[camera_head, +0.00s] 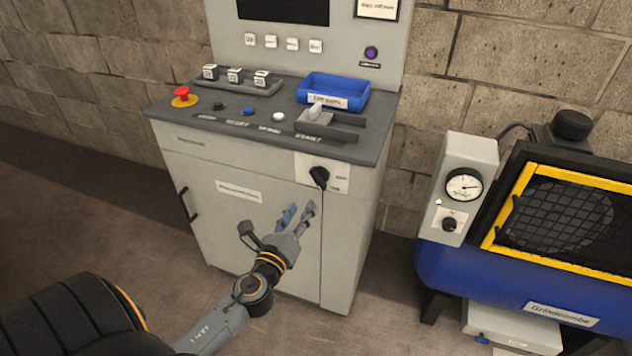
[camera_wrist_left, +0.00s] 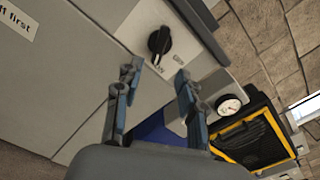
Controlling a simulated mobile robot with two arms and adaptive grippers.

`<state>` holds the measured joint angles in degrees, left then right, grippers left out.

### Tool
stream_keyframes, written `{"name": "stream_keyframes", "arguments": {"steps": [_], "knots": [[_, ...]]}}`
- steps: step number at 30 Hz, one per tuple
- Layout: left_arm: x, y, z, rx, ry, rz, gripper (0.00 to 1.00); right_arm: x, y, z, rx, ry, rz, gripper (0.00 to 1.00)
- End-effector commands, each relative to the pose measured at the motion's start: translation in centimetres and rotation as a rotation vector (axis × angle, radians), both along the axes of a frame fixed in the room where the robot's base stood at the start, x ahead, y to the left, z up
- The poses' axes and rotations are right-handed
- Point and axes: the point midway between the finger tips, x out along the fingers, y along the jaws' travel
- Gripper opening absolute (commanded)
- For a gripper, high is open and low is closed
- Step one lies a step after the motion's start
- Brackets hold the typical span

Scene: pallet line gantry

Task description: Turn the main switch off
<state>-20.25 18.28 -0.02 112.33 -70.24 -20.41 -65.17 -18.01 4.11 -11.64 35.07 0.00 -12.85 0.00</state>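The main switch (camera_head: 319,177) is a black rotary knob on a light plate on the front of the grey control cabinet (camera_head: 180,165), near its upper right. The knob also shows in the left wrist view (camera_wrist_left: 159,41), beyond the fingertips. My left gripper (camera_head: 298,212) is in front of the cabinet, below and a little left of the knob. In the left wrist view its two fingers (camera_wrist_left: 156,75) are apart with nothing between them, and they do not appear to touch the knob. The small labels beside the knob are too blurred to read. My right gripper is not in view.
The cabinet top carries a red mushroom button (camera_head: 183,94), small buttons, a lever (camera_head: 315,112) and a blue tray (camera_head: 333,90). A blue machine with a yellow-framed mesh guard (camera_head: 505,208) and a gauge (camera_head: 464,186) stands at the right. Open floor lies between them.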

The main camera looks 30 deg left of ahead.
Motion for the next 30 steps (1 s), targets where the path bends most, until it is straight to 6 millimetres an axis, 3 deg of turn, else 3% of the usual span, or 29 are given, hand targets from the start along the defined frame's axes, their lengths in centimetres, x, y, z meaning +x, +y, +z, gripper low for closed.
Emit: {"name": "stream_keyframes", "arguments": {"steps": [6,13,18,27,30], "knots": [[4.9,1.2,0.3,-0.002,-0.002,0.001,0.40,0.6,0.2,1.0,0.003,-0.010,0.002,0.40],[8.3,2.0,0.0,-0.003,0.000,0.001,0.40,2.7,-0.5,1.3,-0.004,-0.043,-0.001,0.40],[9.5,2.2,0.0,-0.004,0.000,0.000,0.40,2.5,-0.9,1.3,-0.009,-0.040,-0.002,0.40],[9.6,2.3,0.0,-0.005,0.000,0.000,0.40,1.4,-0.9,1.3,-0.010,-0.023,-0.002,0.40],[9.6,2.3,0.0,-0.005,0.000,0.000,0.19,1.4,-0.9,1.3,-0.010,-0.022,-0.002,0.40]]}}
